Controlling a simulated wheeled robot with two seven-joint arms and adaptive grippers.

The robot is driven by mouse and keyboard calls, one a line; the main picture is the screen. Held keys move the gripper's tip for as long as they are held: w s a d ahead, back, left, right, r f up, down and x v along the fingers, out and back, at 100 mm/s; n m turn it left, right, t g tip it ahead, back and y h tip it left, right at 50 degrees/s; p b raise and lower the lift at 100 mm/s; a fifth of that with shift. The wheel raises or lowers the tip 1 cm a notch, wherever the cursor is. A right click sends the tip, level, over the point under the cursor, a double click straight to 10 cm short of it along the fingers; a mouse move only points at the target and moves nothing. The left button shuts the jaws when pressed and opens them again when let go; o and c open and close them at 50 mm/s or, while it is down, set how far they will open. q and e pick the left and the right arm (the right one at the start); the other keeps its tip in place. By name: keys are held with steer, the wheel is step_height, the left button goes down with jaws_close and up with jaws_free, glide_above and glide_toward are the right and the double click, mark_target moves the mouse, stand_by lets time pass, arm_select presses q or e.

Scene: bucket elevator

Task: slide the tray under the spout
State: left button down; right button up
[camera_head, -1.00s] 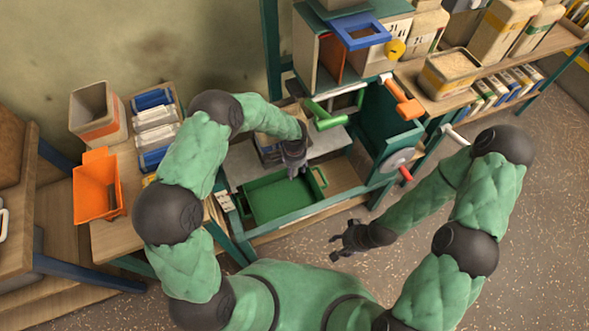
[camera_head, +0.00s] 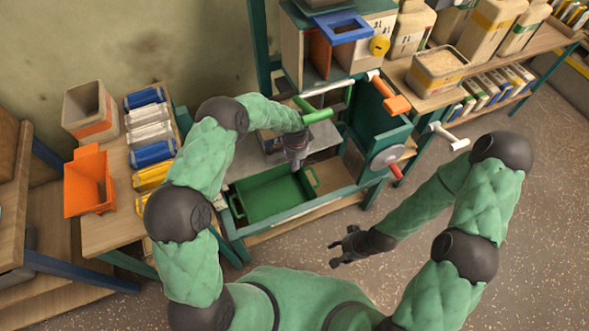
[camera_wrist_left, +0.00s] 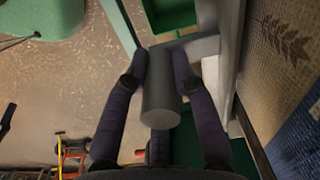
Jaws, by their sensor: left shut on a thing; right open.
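The green tray (camera_head: 270,197) sits low in the teal frame of the machine, in front of a grey shelf (camera_head: 243,168). My left gripper (camera_head: 297,160) is over the tray's back edge, below the machine's cabinet. In the left wrist view its fingers (camera_wrist_left: 160,75) are shut on a grey cylinder (camera_wrist_left: 160,100), which looks like a handle; what it joins to is unclear. My right gripper (camera_head: 345,246) is open and empty over the floor, right of and in front of the tray. I cannot make out the spout.
An orange bin (camera_head: 88,183) stands on the left bench. The speckled floor in front is clear.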

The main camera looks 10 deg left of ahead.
arm_select(q)
steer(key=c, duration=1)
jaws_free()
